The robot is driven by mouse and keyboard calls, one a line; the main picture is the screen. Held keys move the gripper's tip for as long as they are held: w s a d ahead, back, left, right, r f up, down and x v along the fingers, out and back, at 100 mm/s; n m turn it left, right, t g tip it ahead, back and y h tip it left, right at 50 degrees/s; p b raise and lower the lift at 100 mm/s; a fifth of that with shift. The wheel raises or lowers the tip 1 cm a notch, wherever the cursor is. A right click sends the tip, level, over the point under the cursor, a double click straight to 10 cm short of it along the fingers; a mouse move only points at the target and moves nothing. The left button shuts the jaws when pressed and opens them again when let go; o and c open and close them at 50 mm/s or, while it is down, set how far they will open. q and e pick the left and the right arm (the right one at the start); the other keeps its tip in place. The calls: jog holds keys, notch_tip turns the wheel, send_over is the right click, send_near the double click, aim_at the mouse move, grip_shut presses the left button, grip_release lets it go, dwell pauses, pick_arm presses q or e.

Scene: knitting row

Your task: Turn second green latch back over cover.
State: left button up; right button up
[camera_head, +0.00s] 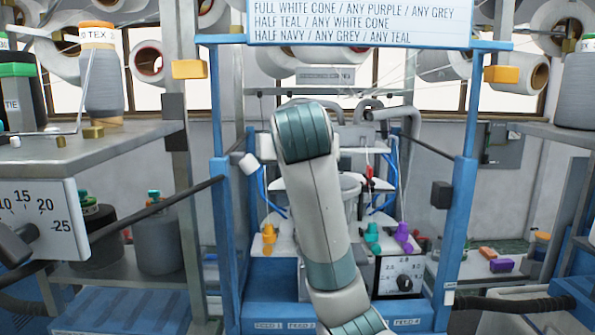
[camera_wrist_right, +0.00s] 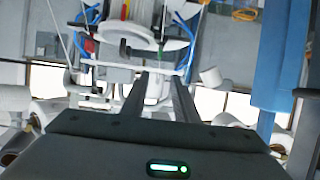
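My arm in the middle of the head view rises in front of the knitting machine (camera_head: 280,245) and hides its centre. The gripper on it does not show there. In the right wrist view my right gripper (camera_wrist_right: 161,75) has two dark fingers with a gap between them and nothing clearly held. A small green piece (camera_wrist_right: 160,60) shows just beyond the fingertips, close to white machine parts; it is too small to tell whether it is a latch or whether it touches a finger. I cannot pick out the cover or a second green latch. My left gripper is not in view.
Blue posts (camera_head: 223,205) flank the machine, with a text sign (camera_head: 360,22) above. A scale plate (camera_head: 35,218) is at left.

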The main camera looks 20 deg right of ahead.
jog(key=p+x, duration=0.7)
jog(key=x, duration=0.9)
jog(key=shift+r+p, duration=0.1)
jog(key=shift+p, duration=0.2)
jog(key=shift+w+d+f, duration=0.1)
jog(key=shift+w+f, duration=0.2)
jog(key=shift+w, duration=0.15)
jog(key=shift+c, duration=0.6)
grip_shut()
